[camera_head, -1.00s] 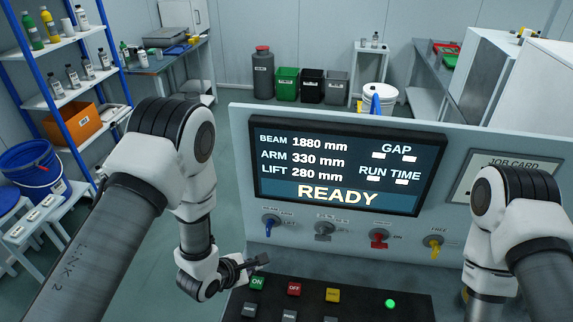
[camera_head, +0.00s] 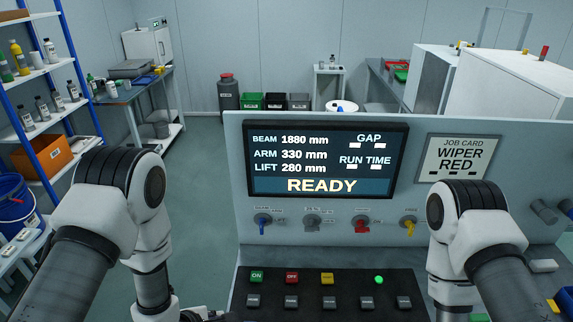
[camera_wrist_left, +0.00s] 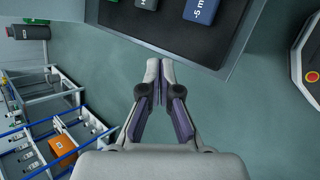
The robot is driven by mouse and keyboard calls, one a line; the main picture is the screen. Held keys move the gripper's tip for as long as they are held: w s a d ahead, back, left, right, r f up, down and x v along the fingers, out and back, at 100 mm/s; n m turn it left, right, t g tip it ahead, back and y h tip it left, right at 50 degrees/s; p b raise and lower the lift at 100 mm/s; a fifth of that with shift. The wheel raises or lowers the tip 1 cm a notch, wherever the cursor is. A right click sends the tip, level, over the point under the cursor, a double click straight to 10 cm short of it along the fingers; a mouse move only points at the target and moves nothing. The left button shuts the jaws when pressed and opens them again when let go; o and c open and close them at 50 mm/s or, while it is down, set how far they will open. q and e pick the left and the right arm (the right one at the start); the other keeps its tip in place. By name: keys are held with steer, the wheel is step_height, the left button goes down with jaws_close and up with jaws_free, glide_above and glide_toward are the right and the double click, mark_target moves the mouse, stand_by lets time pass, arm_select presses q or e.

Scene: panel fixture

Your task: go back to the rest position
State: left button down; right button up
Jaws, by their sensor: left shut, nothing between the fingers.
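My left gripper (camera_head: 212,314) shows at the bottom edge of the head view, just left of the black button panel (camera_head: 330,283), partly cut off. In the left wrist view my left gripper (camera_wrist_left: 160,72) is shut with its fingertips together and nothing between them. It points over open floor, beside the edge of the button panel (camera_wrist_left: 232,48). My right arm (camera_head: 460,240) comes down at the right of the head view, in front of the grey fixture. Its gripper is out of the picture.
The fixture's screen (camera_head: 326,160) reads READY. A job card (camera_head: 458,158) reads WIPER RED. Several knobs sit below the screen, and a green lamp (camera_head: 379,280) glows on the button panel. A blue shelf rack (camera_head: 35,120) stands at left; the floor (camera_head: 200,190) between is clear.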

arm_select(q)
steer(key=s+a+f+m+g+y+b, duration=0.1)
steer(key=s+a+f+m+g+b, duration=0.1)
steer(key=s+f+m, duration=0.2)
steer(key=s+a+f+m+g+y+b, duration=0.1)
steer(key=s+a+f+m+g+b, duration=0.2)
steer(key=s+f+m, duration=0.2)
steer(key=s+a+f+m+g+y+b, duration=0.1)
steer(key=s+a+f+m+g+b, duration=0.1)
steer(key=s+f+m, duration=0.3)
steer(key=s+a+m+b, duration=0.1)
steer(key=s+m, duration=0.3)
steer(key=s, duration=0.5)
steer(key=shift+s+f+m, duration=0.25)
steer(key=shift+s+m, duration=0.15)
stand_by(0.6)
